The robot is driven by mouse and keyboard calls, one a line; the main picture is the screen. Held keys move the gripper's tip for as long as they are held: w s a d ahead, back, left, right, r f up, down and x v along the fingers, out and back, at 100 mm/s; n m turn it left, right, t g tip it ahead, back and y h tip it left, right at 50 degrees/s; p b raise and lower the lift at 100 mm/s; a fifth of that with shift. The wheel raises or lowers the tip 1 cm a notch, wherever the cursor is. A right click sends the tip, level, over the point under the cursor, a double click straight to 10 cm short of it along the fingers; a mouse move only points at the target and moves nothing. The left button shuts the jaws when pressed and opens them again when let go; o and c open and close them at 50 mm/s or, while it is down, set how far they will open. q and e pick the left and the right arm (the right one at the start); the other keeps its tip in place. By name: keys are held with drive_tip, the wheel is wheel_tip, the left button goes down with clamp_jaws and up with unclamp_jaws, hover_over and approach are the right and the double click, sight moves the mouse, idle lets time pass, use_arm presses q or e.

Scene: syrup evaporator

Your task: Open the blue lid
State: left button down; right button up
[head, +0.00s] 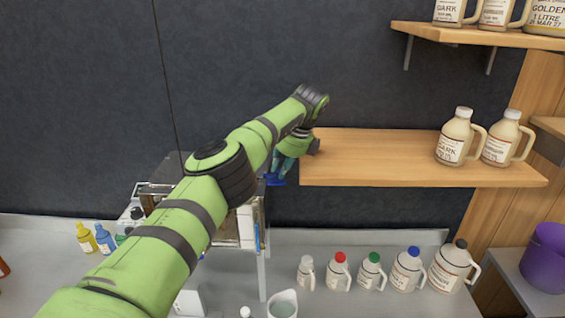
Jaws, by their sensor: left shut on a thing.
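My left arm reaches across the view, and its gripper (281,168) points down just left of the wooden shelf. It is shut on a small bright blue part (275,180), which I take to be the blue lid. This part sits at the upper right of the metal evaporator (247,228). My arm hides much of the evaporator and the far side of the lid, so I cannot tell how far the lid is open. My right gripper is out of view.
A wooden shelf (370,160) with two jugs (456,140) is close to the gripper's right. Several capped jugs (405,272) line the steel counter (335,308). A pitcher (283,305) stands in front, and small coloured bottles (86,238) stand at the left. A purple bucket (545,255) is far right.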

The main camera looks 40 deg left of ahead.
use_arm(q)
drive_tip(key=shift+a, duration=0.15)
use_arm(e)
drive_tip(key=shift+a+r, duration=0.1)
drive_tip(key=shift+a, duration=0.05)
use_arm(q)
drive_tip(key=c, duration=1.1)
unclamp_jaws()
drive_tip(key=shift+c, duration=0.2)
drive_tip(key=shift+a, duration=0.1)
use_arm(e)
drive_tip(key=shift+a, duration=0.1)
use_arm(q)
drive_tip(key=shift+f, duration=0.1)
drive_tip(key=shift+d+r, duration=0.2)
drive_tip(key=shift+r, duration=0.15)
drive_tip(key=v, duration=0.6)
drive_tip(key=shift+r, duration=0.4)
